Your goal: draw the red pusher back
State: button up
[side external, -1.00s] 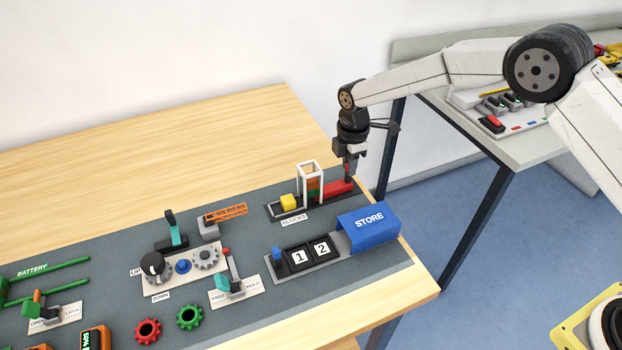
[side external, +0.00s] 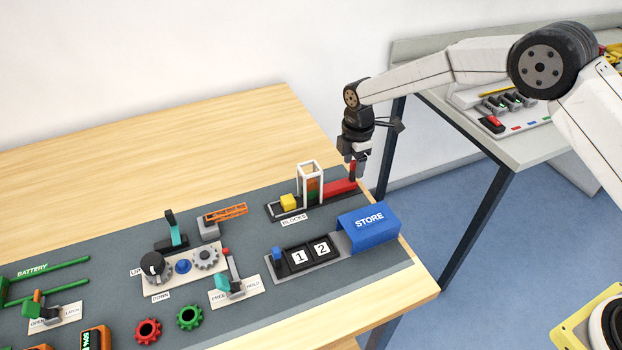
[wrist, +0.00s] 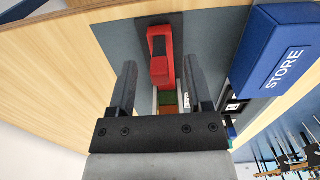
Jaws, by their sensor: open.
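The red pusher (side external: 341,187) lies in the dark channel at the right end of the blocks station, right of the white-framed block tower (side external: 310,178). An upright red handle (side external: 352,168) shows at its outer end, partly hidden by my gripper. My gripper (side external: 356,174) is over that outer end, pointing down. In the wrist view my gripper (wrist: 160,65) is open, one finger to each side of the red pusher (wrist: 164,70) with gaps showing. Whether a finger touches it cannot be told. A green block (wrist: 167,98) shows at the tower.
A yellow block (side external: 289,202) sits in the channel left of the tower. The blue STORE cover (side external: 368,228) stands close in front, with tiles 1 and 2 beside it. Bare wood and the table edge lie beyond the pusher's outer end.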

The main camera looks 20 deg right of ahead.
jog(key=shift+r, duration=3.45)
jog(key=shift+s+d+r+m, duration=0.2)
jog(key=shift+s+d+m, duration=0.15)
jog(key=shift+d+m, duration=0.05)
jog(key=s+d+m+t, duration=0.1)
jog(key=s+d+m, duration=0.3)
jog(key=s, duration=0.5)
jog(key=s+d+r+m, duration=0.1)
jog(key=s+d+m, duration=0.3)
jog(key=s+m, duration=0.3)
jog(key=s+d+m+t, duration=0.1)
jog(key=s+d+m, duration=0.3)
jog(key=s, duration=0.6)
jog(key=shift+s+d+r+m+t, duration=0.3)
jog(key=shift+s+d+m, duration=0.05)
jog(key=shift+m, duration=0.75)
